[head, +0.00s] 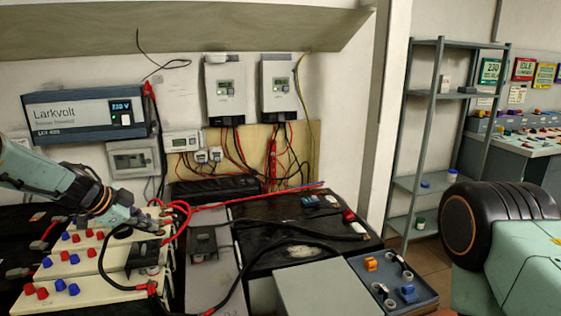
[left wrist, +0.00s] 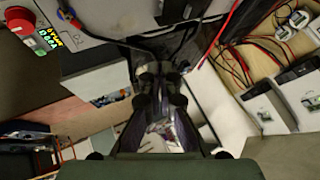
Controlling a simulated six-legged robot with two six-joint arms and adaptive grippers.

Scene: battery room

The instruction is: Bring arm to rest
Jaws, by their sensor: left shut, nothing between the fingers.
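My left arm comes in from the left in the head view. Its gripper (head: 148,222) hangs over the cream battery blocks (head: 75,262) with red and blue caps, near the red cables. It is shut and empty; whether it touches anything below is hard to tell. In the left wrist view the two dark fingers (left wrist: 160,88) are together with nothing between them. A mint and black part of my right arm stands at the right edge of the head view; its gripper is out of the picture.
The Larkvolt inverter (head: 85,114) hangs on the wall behind my left arm. Black and red cables (head: 181,207) loop beside the gripper. A grey tray (head: 398,283) holds small coloured parts at the front right. A metal shelf (head: 425,183) stands farther back.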

